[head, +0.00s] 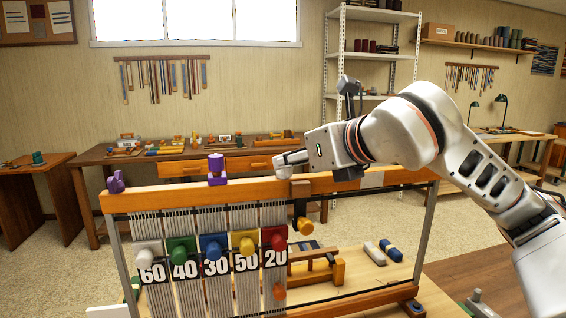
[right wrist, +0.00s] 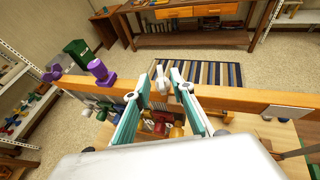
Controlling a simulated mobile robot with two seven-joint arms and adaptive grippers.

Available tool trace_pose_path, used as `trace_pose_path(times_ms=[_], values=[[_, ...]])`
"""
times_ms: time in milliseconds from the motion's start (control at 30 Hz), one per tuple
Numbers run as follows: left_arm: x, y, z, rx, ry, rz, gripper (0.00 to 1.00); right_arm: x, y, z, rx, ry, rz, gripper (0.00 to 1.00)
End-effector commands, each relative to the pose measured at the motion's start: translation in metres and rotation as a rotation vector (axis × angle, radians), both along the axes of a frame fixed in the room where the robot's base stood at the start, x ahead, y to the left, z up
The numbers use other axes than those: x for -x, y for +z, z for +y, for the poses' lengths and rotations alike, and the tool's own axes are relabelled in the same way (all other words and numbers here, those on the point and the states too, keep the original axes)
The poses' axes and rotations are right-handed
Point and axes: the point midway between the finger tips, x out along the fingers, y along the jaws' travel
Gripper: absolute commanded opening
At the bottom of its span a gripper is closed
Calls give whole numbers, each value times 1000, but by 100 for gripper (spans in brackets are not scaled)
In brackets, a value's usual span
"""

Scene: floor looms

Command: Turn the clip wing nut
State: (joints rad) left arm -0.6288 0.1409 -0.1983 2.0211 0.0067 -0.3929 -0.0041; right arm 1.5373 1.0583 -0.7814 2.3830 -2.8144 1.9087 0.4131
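The loom's wooden beam (head: 250,190) crosses the head view. A dark brown clip (head: 300,188) hangs over it, with an orange-yellow knob (head: 305,226) on its front; this looks like the clip wing nut, but I cannot be sure. My right gripper (head: 280,159) is just above the beam by the clip, fingers toward the left. In the right wrist view, its pale fingertips (right wrist: 168,77) are close together above the beam, and I cannot tell if a gap remains. A yellow knob (right wrist: 178,132) shows between its teal links. My left gripper is out of view.
A purple clamp (head: 216,170) and a purple wing-shaped piece (head: 116,182) stand on the beam at left. Coloured knobs and number plates (head: 214,264) hang below. A table with tools (head: 170,150) stands behind.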

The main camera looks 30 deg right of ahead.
Motion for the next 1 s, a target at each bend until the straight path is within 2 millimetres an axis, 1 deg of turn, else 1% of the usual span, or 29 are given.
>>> trace_pose_path(times_ms=[33,100,233,400,600,633,667,700,733,1000], values=[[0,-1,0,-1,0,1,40,-8,-6,1,-1,1,5,24],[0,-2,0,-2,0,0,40,-17,-9,2,-1,1,3,24],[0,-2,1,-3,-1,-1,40,-29,-13,3,-1,1,2,24],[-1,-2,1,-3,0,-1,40,-35,-15,3,0,0,1,24],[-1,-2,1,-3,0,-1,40,-36,-15,3,-1,0,0,24],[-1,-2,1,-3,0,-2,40,-36,-15,3,-1,0,0,21],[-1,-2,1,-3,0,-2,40,-36,-15,3,-1,0,0,13],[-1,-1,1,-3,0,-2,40,-35,-15,3,-1,0,0,3],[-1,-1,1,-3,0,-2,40,-36,-15,3,-1,0,0,0],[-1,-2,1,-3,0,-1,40,-35,-15,2,-1,4,1,0]])
